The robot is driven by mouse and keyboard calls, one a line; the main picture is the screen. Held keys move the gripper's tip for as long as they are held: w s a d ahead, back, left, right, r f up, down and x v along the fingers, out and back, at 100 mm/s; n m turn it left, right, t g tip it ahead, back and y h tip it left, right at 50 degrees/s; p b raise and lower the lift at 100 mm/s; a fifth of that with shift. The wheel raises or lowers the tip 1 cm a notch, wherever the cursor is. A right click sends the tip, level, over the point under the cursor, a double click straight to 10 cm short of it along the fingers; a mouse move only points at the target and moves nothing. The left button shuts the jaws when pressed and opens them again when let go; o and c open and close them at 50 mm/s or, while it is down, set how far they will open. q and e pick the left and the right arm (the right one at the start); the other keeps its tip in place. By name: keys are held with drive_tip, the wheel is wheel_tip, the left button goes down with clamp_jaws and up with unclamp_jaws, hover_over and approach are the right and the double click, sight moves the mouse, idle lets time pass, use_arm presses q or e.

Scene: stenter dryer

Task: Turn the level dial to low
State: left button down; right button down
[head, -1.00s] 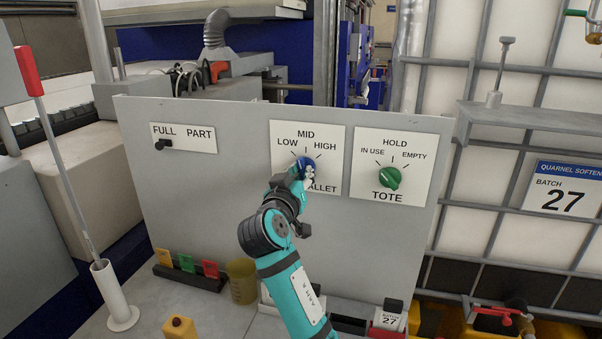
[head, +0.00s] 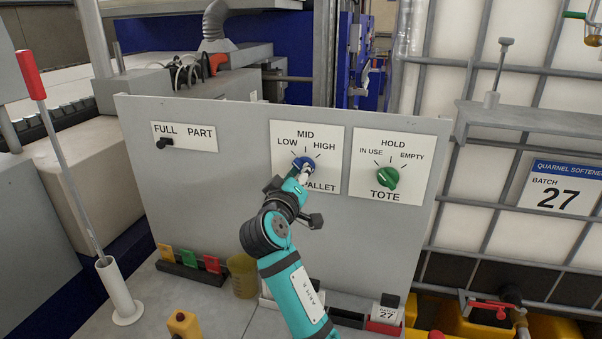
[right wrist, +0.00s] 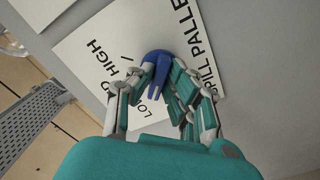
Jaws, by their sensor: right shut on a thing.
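The level dial is a blue knob (head: 302,162) on a white plate (head: 334,136) marked LOW, MID and HIGH, with PALLET partly covered below. My right gripper (head: 301,172) is shut on the knob from the front. In the right wrist view the blue knob (right wrist: 158,64) sits between the fingers of my gripper (right wrist: 160,80). There its long end extends toward the partly hidden LOW lettering. In the head view the fingers cover the knob's lower right. My left gripper is not in view.
A green TOTE dial (head: 388,178) is close on the right. A small black FULL/PART switch (head: 164,143) is at the panel's left. The panel between is bare.

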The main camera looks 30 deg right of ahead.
idle(0.3)
drive_tip(key=c, duration=1.3)
unclamp_jaws()
drive_tip(key=v, duration=0.7)
drive_tip(key=shift+s+a, duration=0.2)
drive_tip(key=shift+f, duration=0.1)
